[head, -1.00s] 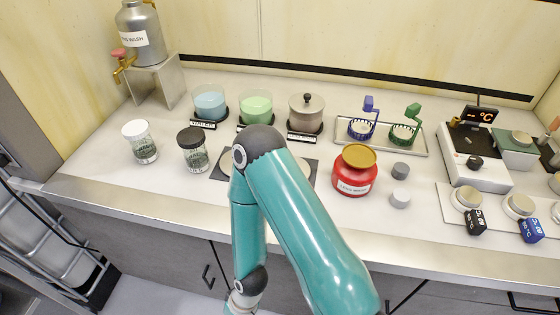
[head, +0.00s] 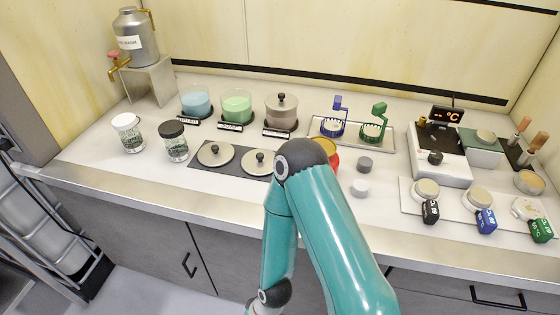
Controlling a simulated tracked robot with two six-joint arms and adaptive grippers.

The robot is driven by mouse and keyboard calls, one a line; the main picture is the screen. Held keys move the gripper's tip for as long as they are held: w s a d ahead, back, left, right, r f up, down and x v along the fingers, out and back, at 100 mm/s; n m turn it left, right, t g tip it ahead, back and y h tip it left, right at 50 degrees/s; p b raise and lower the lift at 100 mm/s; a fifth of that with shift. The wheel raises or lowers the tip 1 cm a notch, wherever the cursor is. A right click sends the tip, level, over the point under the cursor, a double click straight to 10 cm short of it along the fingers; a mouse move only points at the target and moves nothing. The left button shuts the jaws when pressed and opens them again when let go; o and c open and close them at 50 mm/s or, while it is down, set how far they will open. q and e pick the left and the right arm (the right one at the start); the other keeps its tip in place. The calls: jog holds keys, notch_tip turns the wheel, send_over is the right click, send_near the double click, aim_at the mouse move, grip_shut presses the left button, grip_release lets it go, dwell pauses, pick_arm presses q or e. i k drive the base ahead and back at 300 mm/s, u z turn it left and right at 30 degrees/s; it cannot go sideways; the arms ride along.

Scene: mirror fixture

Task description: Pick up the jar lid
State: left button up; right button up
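Several lids show in the head view, and I cannot tell which one the task means. A jar with a white lid (head: 125,120) and a jar with a black lid (head: 171,129) stand upright at the left. Two round beige lids with dark knobs, a left one (head: 215,153) and a right one (head: 258,162), lie on a dark mat (head: 203,167). A red jar (head: 333,158) is mostly hidden behind my teal arm, and only a bit of its gold lid (head: 327,141) shows. Neither of my grippers is in view.
Blue (head: 196,101) and green (head: 237,106) beakers and a lidded grey pot (head: 281,112) stand behind the mat. A tray (head: 352,143) holds two clamp stands. Grey cylinders (head: 361,187), a heater (head: 441,153) and tagged pots (head: 425,190) are at the right. The front left counter is bare.

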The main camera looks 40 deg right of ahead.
aim_at(258, 162)
jog(key=u, duration=1)
jog(key=i, duration=0.15)
jog(key=z, duration=2.65)
jog(key=k, duration=1.35)
jog(key=u, duration=0.2)
jog(key=i, duration=1)
jog(key=u, duration=0.1)
